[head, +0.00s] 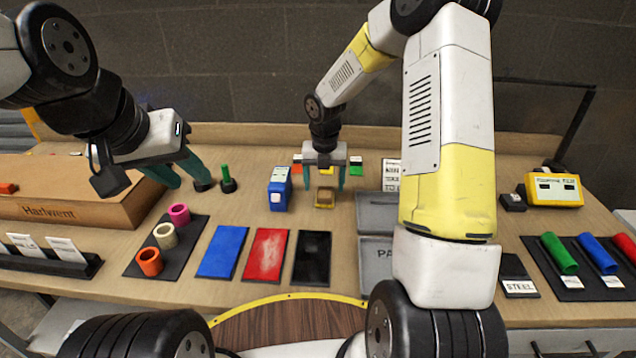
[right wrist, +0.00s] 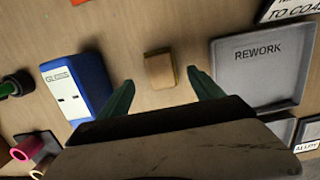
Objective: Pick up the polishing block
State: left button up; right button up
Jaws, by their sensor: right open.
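The polishing block is a small tan block (head: 325,198) with a yellow edge, lying on the bench near its middle. It also shows in the right wrist view (right wrist: 159,71), lying between the lines of the two fingertips. My right gripper (head: 324,184) points down over the block. Its teal fingers are apart, with one on each side of the block in the picture and nothing held. Whether the fingertips are level with the block I cannot tell. My left gripper (head: 188,182) hangs at the left near the wooden box, its teal fingers apart and empty.
A blue box (head: 280,189) stands just left of the block. A grey tray marked REWORK (right wrist: 262,72) lies on its right in the wrist view. Blue, red and black panels (head: 267,255) lie in front. A wooden box (head: 75,203) stands at far left.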

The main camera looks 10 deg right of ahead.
aim_at(325, 191)
jog(key=f, duration=0.4)
jog(key=shift+w+d, duration=0.2)
jog(key=shift+w, duration=0.2)
jog(key=c, duration=1.4)
jog(key=shift+c, duration=0.2)
jog(key=shift+r, duration=0.55)
notch_tip(325, 191, up, 2)
jog(key=shift+r, duration=0.1)
jog(key=shift+s+a+r, duration=0.2)
jog(key=shift+s+a, duration=0.05)
jog(key=shift+s, duration=0.3)
jog(key=s+a, duration=0.1)
jog(key=s, duration=0.3)
jog(key=s+a, duration=0.2)
jog(key=s, duration=0.3)
jog(key=s+a+r, duration=0.1)
jog(key=s+a, duration=0.1)
jog(key=s, duration=0.2)
jog(key=shift+s+a+r, duration=0.1)
jog(key=shift+s+a, duration=0.15)
jog(key=shift+s, duration=0.15)
